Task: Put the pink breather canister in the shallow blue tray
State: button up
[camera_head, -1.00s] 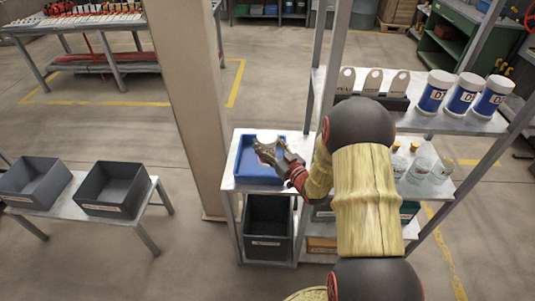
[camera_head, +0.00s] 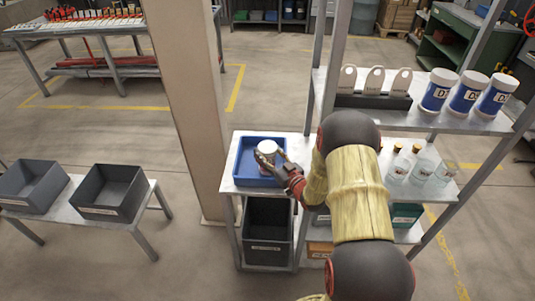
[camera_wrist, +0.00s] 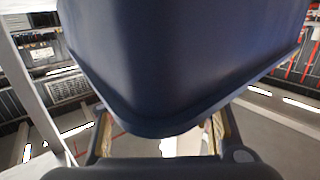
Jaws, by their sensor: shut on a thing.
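The shallow blue tray (camera_head: 246,178) lies on the near left end of the middle shelf in the head view. The breather canister (camera_head: 267,147) shows a round white top and stands roughly upright over the tray's right half. Little of its side shows, and I cannot tell whether its base touches the tray floor. My gripper (camera_head: 272,162) reaches in from the right and is shut on the canister. In the wrist view my gripper (camera_wrist: 160,140) has its fingers either side, below a large dark blue shape that I cannot identify surely.
A dark grey bin (camera_head: 265,247) sits under the tray. Clear bottles (camera_head: 423,171) stand to the right of my arm. Blue-and-white tubs (camera_head: 465,93) stand on the upper shelf. A shelf post (camera_head: 318,85) rises close to the arm. Two grey bins (camera_head: 108,210) sit on a low table at left.

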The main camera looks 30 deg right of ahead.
jog(key=o, duration=1.3)
jog(key=shift+f, duration=0.1)
jog(key=shift+o, duration=0.6)
jog(key=s, duration=0.2)
jog(key=s+p, duration=0.1)
jog(key=s, duration=0.4)
jog(key=shift+s+d+p, duration=0.25)
jog(key=shift+p, duration=0.15)
